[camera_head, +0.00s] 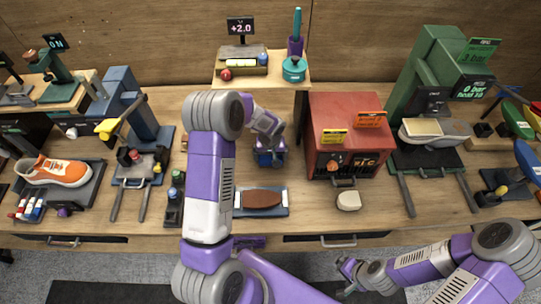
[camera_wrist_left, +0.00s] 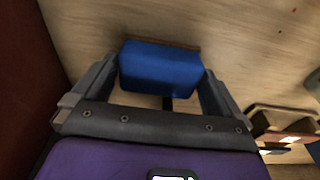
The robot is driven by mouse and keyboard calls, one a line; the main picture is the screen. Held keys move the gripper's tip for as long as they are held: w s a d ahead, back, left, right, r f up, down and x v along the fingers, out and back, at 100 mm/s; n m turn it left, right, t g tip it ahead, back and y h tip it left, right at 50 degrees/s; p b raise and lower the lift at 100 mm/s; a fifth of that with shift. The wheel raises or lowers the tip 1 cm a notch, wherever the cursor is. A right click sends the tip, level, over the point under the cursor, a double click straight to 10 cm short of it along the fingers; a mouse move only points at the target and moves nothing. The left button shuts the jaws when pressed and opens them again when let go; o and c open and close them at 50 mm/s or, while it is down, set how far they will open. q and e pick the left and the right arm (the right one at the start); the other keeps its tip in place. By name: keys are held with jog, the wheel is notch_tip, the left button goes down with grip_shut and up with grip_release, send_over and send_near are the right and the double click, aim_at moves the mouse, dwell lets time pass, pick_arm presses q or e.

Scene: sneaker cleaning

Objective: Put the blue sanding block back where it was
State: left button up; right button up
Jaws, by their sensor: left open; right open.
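The blue sanding block (camera_wrist_left: 160,68) lies between the two fingers of my left gripper in the left wrist view, against the pale wood of the bench. A thin brown edge shows along its far side. My left gripper (camera_wrist_left: 158,80) is open around it, with a small gap at the fingers. In the head view my left gripper (camera_head: 270,150) points down at the bench, left of the red oven, and hides much of the block (camera_head: 265,160). My right gripper (camera_head: 347,268) is open and empty, low in front of the bench edge.
The red oven (camera_head: 346,110) stands close to the right of my left gripper. A brown sole on a blue tray (camera_head: 238,211) lies in front, partly behind my left arm. A cream block (camera_head: 348,201) lies before the oven. A raised wooden shelf (camera_head: 228,82) stands behind.

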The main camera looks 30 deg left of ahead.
aim_at(271, 160)
pick_arm(q)
notch_tip(271, 160, up, 12)
jog(key=s, duration=0.1)
jog(key=shift+s+d+p, duration=0.15)
jog(key=shift+d+p, duration=0.2)
jog(key=shift+d, duration=0.05)
